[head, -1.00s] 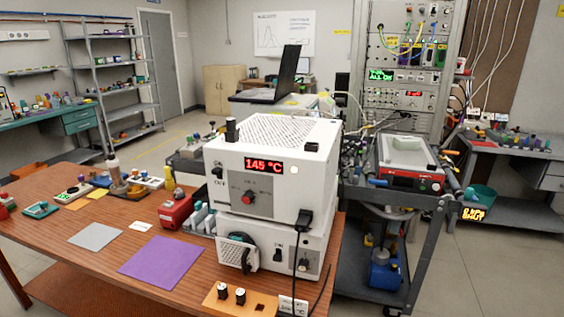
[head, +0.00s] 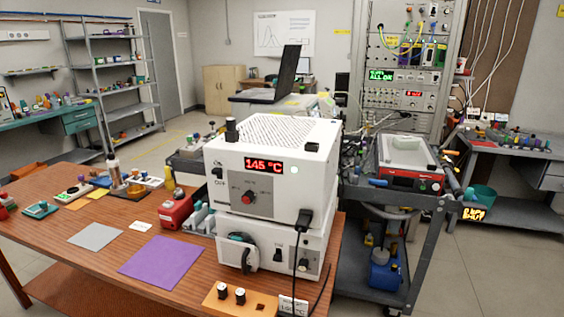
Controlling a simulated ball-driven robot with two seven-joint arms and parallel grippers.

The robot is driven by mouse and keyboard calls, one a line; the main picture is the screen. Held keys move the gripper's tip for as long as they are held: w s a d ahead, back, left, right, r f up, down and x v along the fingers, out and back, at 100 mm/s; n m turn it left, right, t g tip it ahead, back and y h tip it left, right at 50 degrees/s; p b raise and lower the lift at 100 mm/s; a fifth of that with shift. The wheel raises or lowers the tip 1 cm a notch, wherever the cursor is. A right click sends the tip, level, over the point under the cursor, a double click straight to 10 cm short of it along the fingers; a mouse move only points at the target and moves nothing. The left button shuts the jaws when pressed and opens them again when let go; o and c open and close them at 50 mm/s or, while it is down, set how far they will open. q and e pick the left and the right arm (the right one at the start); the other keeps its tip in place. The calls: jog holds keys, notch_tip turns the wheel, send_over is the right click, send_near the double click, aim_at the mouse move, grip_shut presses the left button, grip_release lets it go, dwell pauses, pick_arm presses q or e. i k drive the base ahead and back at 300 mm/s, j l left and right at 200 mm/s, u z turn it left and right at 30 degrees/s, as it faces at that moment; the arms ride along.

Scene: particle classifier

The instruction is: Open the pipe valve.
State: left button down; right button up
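Neither of my grippers is in the head view. At the right, grey pipework (head: 452,178) runs along the end of the dark cart, with a teal handle-like part (head: 470,194) on it that may be the pipe valve. Just below it, a small display (head: 474,214) shows yellow lettering that looks like "SHUT" in its lower line. Blue handle-like parts (head: 377,182) also show at the cart's near edge. The parts are too small to tell exactly how the valve handle is turned.
A white instrument (head: 275,165) reading 145 °C stands on a wooden table (head: 50,215) with a purple mat (head: 160,262). The dark cart (head: 430,200) carries a red-and-white device (head: 408,165). Open floor (head: 490,275) lies at the lower right.

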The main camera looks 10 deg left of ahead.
aim_at(449, 153)
jog(key=i+l+z, duration=0.15)
jog(key=i+l, duration=2.05)
jog(key=i+l+u, duration=0.15)
jog(key=u, duration=0.25)
jog(key=i+l+u, duration=0.15)
jog(key=u, duration=0.25)
jog(key=i+l, duration=0.2)
jog(key=l, duration=0.15)
jog(key=i+l+u, duration=0.1)
jog(key=l, duration=0.25)
jog(key=i+l, duration=0.2)
jog(key=l, duration=0.15)
jog(key=i+l+u, duration=0.15)
jog(key=l, duration=0.2)
jog(key=i+l, duration=0.2)
jog(key=l, duration=0.2)
jog(key=i+l+u, duration=0.1)
jog(key=l, duration=0.3)
jog(key=i+l, duration=0.15)
jog(key=l, duration=0.2)
